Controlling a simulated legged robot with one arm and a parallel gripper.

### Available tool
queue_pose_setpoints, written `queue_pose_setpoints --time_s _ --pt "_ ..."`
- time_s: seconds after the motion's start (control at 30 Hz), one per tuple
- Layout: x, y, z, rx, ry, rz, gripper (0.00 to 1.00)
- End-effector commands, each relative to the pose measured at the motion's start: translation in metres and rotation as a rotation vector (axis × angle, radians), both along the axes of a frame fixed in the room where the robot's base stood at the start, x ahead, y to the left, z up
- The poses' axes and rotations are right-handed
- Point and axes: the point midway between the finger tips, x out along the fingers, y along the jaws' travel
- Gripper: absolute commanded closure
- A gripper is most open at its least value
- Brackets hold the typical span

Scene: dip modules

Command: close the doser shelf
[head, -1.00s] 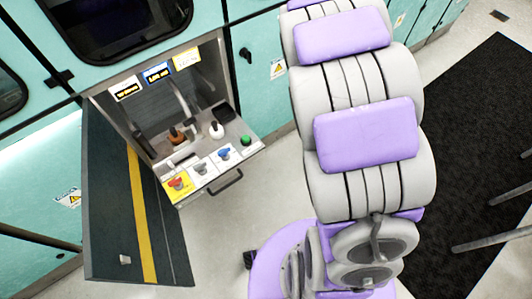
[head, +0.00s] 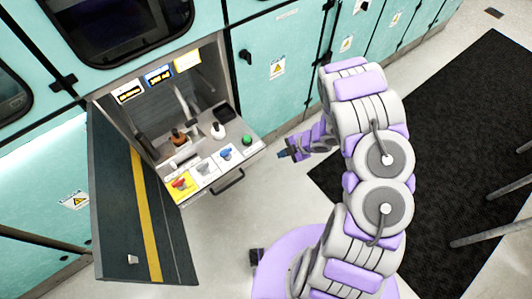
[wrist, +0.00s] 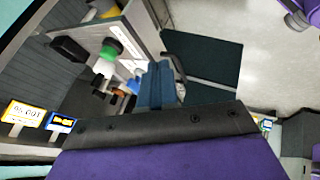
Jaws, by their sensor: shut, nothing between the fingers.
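The doser shelf (head: 215,178) is a grey drawer-like tray pulled out of an open cabinet bay in the head view. It has a dark bar handle (head: 229,182) on its front. In the wrist view, the handle (wrist: 176,66) shows just beyond the fingers. My gripper (head: 284,154) is to the right of the shelf's front edge in the head view, apart from it. Its blue fingers (wrist: 158,84) are together and empty in the wrist view. The shelf's inner end is partly hidden inside the bay.
The dark cabinet door (head: 112,210) with a yellow stripe stands swung open left of the shelf. The shelf bears coloured knobs, a green button (head: 247,140) and small bottles. Teal cabinets line the wall. Floor in front is clear, with a black mat (head: 450,150) at right.

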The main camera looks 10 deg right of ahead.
Motion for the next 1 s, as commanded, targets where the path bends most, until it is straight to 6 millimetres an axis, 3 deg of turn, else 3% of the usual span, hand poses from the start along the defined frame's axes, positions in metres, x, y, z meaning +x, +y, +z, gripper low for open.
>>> queue_pose_setpoints --time_s 0.23,0.67,0.8,1.0 --pt "0.001 0.015 -0.018 0.015 0.003 0.015 1.0" --pt "0.017 0.061 -0.083 0.013 0.004 0.012 1.0" --pt "0.037 0.071 -0.082 0.008 -0.003 0.013 1.0" --pt "0.05 0.079 -0.082 0.009 0.001 0.011 1.0"
